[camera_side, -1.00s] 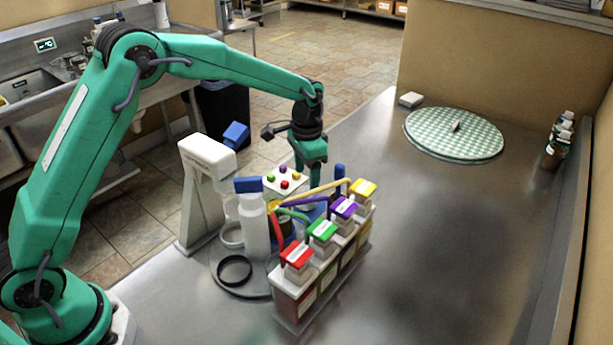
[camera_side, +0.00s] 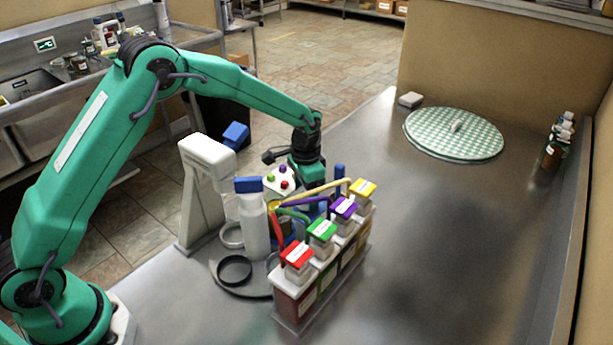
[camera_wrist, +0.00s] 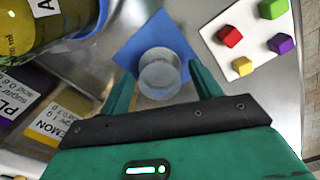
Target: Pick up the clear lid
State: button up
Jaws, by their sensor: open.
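The clear lid (camera_wrist: 160,74) looks like a small round see-through piece on a blue square (camera_wrist: 128,58) in the wrist view. My gripper (camera_wrist: 159,70) is open, with one green finger on each side of the lid. I cannot tell whether the fingers touch it. In the side view my gripper is low behind the coloured-cap containers, and its fingertips and the lid are hidden.
A white board with coloured cubes (camera_wrist: 244,38) lies right of the lid. Containers with coloured caps (camera_side: 322,229), curved tubes and a white blue-capped bottle (camera_side: 253,229) crowd the near side. The table is clear towards the checkered disc (camera_side: 440,128).

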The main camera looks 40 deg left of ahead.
aim_at(305, 191)
dwell(0.4)
jog(key=c, duration=1)
jog(key=shift+c, duration=0.2)
jog(key=shift+r, duration=5)
jog(key=s+d+r, duration=0.1)
jog(key=s+r, duration=0.6)
jog(key=s, duration=0.4)
jog(key=shift+s+d+r, duration=0.25)
jog(key=shift+d+r, duration=0.05)
jog(key=shift+r, duration=0.1)
